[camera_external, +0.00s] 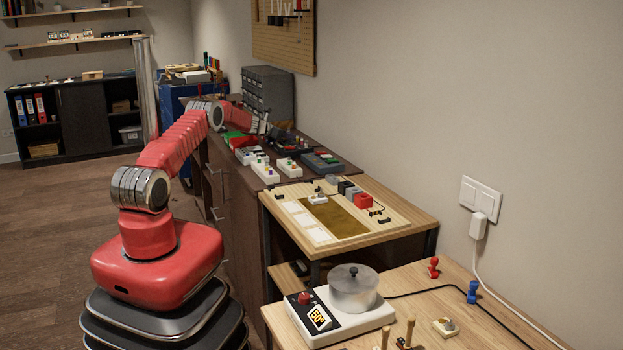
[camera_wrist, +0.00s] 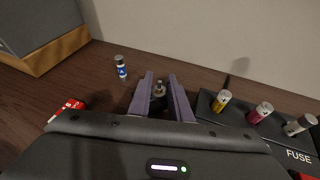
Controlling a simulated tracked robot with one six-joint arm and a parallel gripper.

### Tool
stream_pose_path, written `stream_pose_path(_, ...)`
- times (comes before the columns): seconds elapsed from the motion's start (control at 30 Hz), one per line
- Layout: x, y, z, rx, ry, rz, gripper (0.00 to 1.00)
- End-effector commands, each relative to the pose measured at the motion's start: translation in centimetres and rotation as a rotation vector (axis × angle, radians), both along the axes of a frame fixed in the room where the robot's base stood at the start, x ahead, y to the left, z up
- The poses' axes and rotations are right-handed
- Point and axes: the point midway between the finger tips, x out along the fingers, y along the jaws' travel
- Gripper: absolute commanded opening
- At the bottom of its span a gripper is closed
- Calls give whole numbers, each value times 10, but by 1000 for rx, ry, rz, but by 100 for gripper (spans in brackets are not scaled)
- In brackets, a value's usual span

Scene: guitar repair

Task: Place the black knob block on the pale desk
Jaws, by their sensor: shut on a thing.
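My gripper (camera_wrist: 160,80) points away over the dark brown cabinet top, with its two purple-grey fingers closed around a small dark block with a metallic knob (camera_wrist: 158,91). It looks like the black knob block, but most of it is hidden between the fingers. In the external view my gripper (camera_external: 263,124) is at the far end of the dark cabinet, and the held thing is too small to make out. A pale wooden desk (camera_external: 465,325) stands in the right foreground. A second pale wooden top (camera_external: 408,207) stands between it and the dark cabinet.
A black fuse holder (camera_wrist: 240,131) with several coloured cylinders lies right of my gripper. A small white-and-blue bottle (camera_wrist: 120,67) stands left. A grey drawer cabinet (camera_external: 268,93) stands behind. A white hotplate (camera_external: 345,318) with a pot occupies the near desk's left; its right side has free room.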

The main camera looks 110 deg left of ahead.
Motion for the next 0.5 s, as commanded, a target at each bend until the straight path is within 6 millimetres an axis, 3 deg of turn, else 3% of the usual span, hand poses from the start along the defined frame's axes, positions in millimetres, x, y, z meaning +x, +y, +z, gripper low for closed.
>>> stream_pose_path(0.27,0,0,0,1,0,0,0)
stream_pose_path(0.3,0,0,-1,1,0,0,18)
stream_pose_path(0.5,0,0,0,1,0,0,33)
